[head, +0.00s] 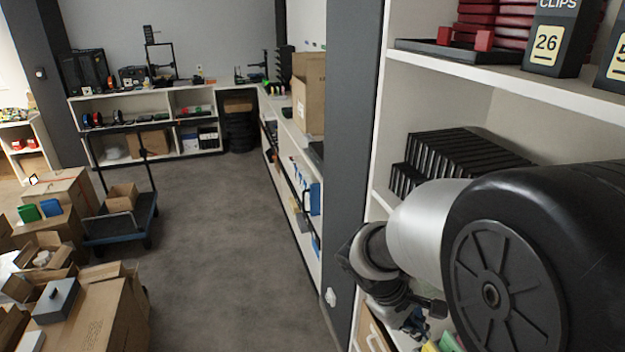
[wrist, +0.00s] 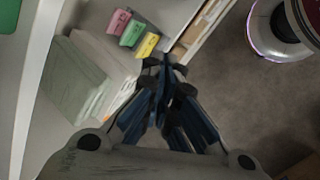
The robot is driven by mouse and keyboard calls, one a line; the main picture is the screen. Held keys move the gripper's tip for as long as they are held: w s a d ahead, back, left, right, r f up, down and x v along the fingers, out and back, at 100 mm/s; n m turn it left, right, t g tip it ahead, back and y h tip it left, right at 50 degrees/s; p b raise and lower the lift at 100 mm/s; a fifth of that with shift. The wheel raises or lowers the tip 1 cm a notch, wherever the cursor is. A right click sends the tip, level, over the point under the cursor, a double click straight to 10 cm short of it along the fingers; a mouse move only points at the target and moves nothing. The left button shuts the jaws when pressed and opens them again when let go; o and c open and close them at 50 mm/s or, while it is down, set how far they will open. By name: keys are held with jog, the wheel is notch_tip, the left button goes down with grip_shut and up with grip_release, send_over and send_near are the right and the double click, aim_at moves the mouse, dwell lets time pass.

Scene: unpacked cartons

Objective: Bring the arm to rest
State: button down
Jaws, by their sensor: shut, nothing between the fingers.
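My gripper (wrist: 165,72) shows in the wrist view with its blue-black fingers drawn together at the tips and nothing between them. It hangs beside a shelf (wrist: 82,20), over the boundary between the shelf and the floor. In the head view my arm crosses the lower right in front of the shelving, and the gripper end (head: 415,322) is small and partly hidden behind arm parts. I cannot tell from the views whether the fingers touch the shelf.
Pink, green and yellow items (wrist: 132,33) and pale stacked sheets (wrist: 85,82) lie near the gripper. Tall shelving (head: 500,95) holds black cases (head: 460,155) and red items. Open cartons (head: 90,305) and a blue cart (head: 120,222) stand left. The grey floor (head: 220,220) between is clear.

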jog(key=s+a+r+m+t+y, duration=0.2)
jog(key=s+a+r+m+y, duration=0.1)
jog(key=s+r, duration=0.3)
jog(key=s+a+r+m+t+y, duration=0.1)
jog(key=s+a+r+m+y, duration=0.1)
jog(key=s+r, duration=0.4)
jog(key=s+a+m, duration=0.1)
jog(key=s+m, duration=0.1)
jog(key=s, duration=0.3)
jog(key=shift+s+t+y, duration=0.2)
jog(key=shift+t+y, duration=0.2)
jog(key=shift+d, duration=0.15)
